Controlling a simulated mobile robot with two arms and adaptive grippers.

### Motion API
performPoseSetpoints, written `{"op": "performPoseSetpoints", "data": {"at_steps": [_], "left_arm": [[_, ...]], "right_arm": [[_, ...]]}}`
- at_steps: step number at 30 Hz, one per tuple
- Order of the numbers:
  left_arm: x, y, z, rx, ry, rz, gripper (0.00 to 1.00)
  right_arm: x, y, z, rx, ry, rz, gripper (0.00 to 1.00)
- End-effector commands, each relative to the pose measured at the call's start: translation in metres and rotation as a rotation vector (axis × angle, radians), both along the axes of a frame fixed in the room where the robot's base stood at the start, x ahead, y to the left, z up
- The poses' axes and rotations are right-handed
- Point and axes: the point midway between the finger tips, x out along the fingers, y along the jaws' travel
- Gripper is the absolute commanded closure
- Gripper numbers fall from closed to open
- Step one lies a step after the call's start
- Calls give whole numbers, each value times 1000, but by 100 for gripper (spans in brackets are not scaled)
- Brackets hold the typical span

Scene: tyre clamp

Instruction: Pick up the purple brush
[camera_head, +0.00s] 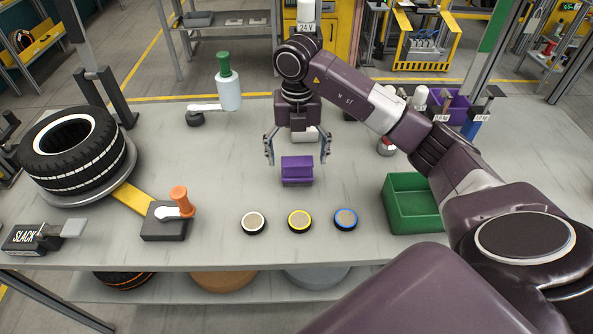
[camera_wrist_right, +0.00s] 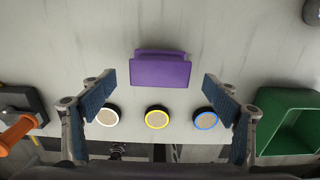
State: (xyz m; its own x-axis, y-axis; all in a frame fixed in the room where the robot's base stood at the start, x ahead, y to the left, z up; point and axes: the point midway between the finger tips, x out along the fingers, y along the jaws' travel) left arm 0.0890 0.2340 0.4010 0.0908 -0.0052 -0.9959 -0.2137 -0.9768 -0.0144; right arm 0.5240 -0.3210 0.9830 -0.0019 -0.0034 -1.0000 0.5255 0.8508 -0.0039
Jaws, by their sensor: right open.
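The purple brush (camera_head: 297,171) is a small block lying on the grey table near its middle. In the right wrist view the purple brush (camera_wrist_right: 161,70) is centred, ahead of and between the spread fingers. My right gripper (camera_head: 298,158) is open and empty, with one finger on each side of the brush and apart from it. In the wrist view the right gripper (camera_wrist_right: 158,90) shows both blue finger pads wide apart. I cannot tell its exact height above the table. My left gripper does not show.
Three round discs, white-rimmed (camera_head: 253,223), yellow-rimmed (camera_head: 300,221) and blue-rimmed (camera_head: 346,219), lie in front of the brush. A green bin (camera_head: 412,221) stands at right. A tyre (camera_head: 72,150) and an orange-handled clamp (camera_head: 179,202) are at left. A green-topped bottle (camera_head: 228,90) is behind.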

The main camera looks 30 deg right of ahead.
Motion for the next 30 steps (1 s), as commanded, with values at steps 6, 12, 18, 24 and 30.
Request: {"op": "performPoseSetpoints", "data": {"at_steps": [6,12,18,24,30], "left_arm": [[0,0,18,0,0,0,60],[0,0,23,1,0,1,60],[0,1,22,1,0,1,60],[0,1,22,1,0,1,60],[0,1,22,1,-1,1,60]], "right_arm": [[3,-2,-25,3,4,0,19],[4,-3,-50,3,1,2,19],[5,-3,-54,2,-2,4,19],[5,-3,-54,3,-2,3,33],[5,-3,-54,3,-2,3,55]]}}
